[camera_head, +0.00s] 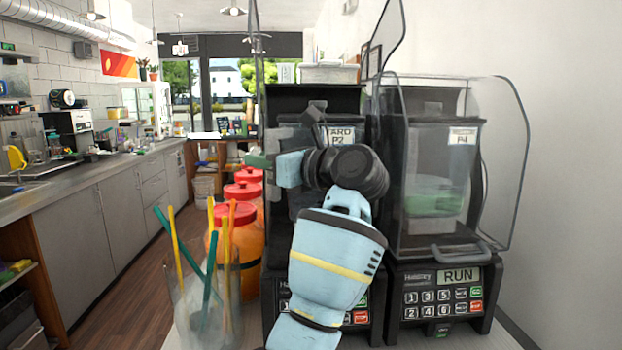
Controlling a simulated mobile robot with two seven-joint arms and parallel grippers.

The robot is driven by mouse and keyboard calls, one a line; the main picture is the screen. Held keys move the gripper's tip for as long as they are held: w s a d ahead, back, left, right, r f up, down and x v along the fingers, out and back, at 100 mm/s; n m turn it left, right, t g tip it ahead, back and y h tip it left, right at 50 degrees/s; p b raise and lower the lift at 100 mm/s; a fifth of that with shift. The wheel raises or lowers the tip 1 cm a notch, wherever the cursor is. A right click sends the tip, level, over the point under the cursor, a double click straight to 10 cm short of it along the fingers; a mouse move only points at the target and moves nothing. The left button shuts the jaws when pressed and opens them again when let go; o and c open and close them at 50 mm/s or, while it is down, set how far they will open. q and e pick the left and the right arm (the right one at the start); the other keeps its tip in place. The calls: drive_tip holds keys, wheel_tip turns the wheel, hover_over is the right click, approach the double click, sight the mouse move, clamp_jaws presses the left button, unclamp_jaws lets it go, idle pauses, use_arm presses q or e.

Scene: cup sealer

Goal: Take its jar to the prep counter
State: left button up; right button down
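Two blender machines stand side by side on a light counter. The right blender (440,290) shows RUN on its display, and its clear cover is down over a jar with green contents (434,200); a label there reads P4. The left blender (278,240) has its clear cover raised, and its label (341,135) reads P2 in part. My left arm crosses in front of it and hides most of its inside, so I cannot make out a jar there. My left gripper (267,161) is at its left front; its fingers are too unclear to judge. My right gripper is out of view.
A clear container with coloured straws (205,300) stands close at the left front. Several orange jars with red lids (240,240) stand behind it. A long grey counter (100,170) with kitchen items runs along the left wall, across a wooden floor (130,275).

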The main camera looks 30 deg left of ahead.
use_arm(q)
drive_tip(key=shift+c, duration=0.3)
clamp_jaws()
idle(1.1)
drive_tip(key=shift+r, duration=0.2)
